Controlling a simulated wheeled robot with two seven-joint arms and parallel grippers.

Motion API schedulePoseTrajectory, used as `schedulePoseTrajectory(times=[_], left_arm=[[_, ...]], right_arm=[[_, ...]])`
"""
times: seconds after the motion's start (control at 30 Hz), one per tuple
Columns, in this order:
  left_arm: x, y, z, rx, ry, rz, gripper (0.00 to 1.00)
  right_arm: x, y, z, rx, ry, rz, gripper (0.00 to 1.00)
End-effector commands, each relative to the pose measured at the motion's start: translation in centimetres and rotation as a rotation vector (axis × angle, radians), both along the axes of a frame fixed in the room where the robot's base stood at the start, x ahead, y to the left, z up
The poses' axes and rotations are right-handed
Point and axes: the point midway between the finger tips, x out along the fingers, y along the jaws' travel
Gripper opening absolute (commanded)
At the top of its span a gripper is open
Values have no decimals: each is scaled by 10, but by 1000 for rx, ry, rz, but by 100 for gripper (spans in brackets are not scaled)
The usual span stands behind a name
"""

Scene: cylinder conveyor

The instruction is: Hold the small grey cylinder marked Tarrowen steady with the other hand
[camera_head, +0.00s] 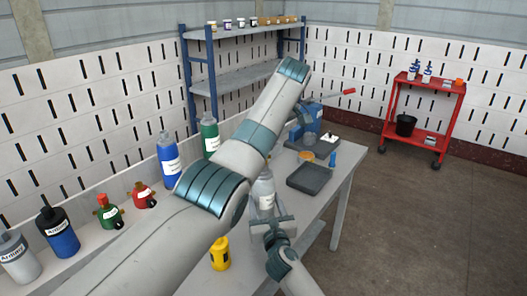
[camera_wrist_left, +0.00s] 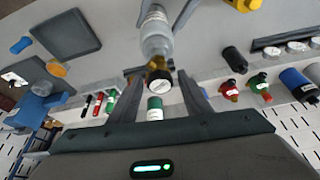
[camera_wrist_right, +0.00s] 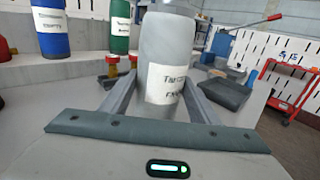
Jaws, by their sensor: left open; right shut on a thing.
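The small grey cylinder (camera_head: 264,193) is upright above the table, partly behind my left arm in the head view. My right gripper (camera_head: 271,221) is shut on its body. In the right wrist view the cylinder (camera_wrist_right: 168,40) fills the space between the fingers, its label partly readable as "Tar". In the left wrist view the cylinder (camera_wrist_left: 157,37) shows with a brass neck and a round labelled end. My left gripper (camera_wrist_left: 158,80) is open, its fingertips on either side of the brass neck, with gaps visible. In the head view my left gripper is hidden behind my arm.
A blue cylinder (camera_head: 168,160), a green cylinder (camera_head: 209,136) and several others stand along the wall side. A dark flat plate (camera_head: 311,179) lies at the right. A red cart (camera_head: 424,115) stands farther back.

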Motion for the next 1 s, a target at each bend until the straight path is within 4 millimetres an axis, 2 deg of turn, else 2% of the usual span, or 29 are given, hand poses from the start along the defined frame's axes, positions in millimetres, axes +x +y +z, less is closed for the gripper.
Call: schedulePoseTrajectory(times=[0.57, 0.73, 1.0], left_arm=[[0, 0, 5, -1, -1, -32, 44], [0, 1, 5, -2, 0, -149, 44], [0, 1, 5, 0, -2, -431, 44]], right_arm=[[0, 0, 0, 0, 0, 0, 29], [0, 0, 0, 0, 0, 0, 29], [0, 0, 0, 0, 0, 0, 29]])
